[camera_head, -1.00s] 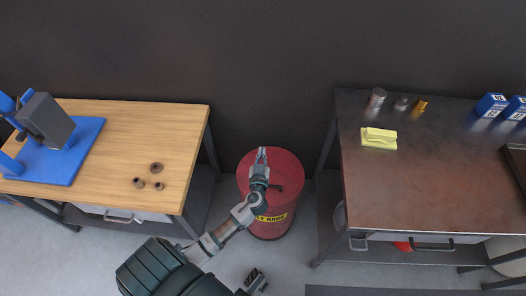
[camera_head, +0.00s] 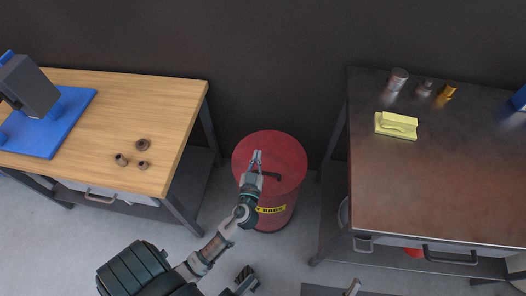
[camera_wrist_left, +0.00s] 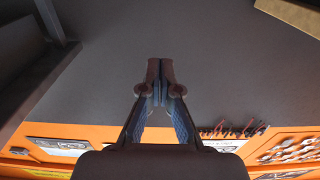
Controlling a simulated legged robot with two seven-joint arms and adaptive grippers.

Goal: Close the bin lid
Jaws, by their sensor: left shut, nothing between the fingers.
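The red bin (camera_head: 287,192), a round drum with a yellow label, stands on the floor between two tables in the head view. Its round red lid (camera_head: 285,148) shows as a flat disc over the top, with a dark handle (camera_head: 272,175) near the front. Whether it is fully down, I cannot tell. My left gripper (camera_head: 257,156) is shut and empty, pointing away from me over the lid; contact is unclear. In the left wrist view its fingertips (camera_wrist_left: 160,66) are together, and the bin is not seen. A small grey tip at the bottom edge may be my right gripper (camera_head: 352,287).
A wooden table (camera_head: 150,105) with a blue-based machine and brown round parts stands left. A dark metal table (camera_head: 430,180) with a yellow block (camera_head: 396,125) and small cans stands right. An orange tool panel (camera_wrist_left: 290,150) shows in the wrist view.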

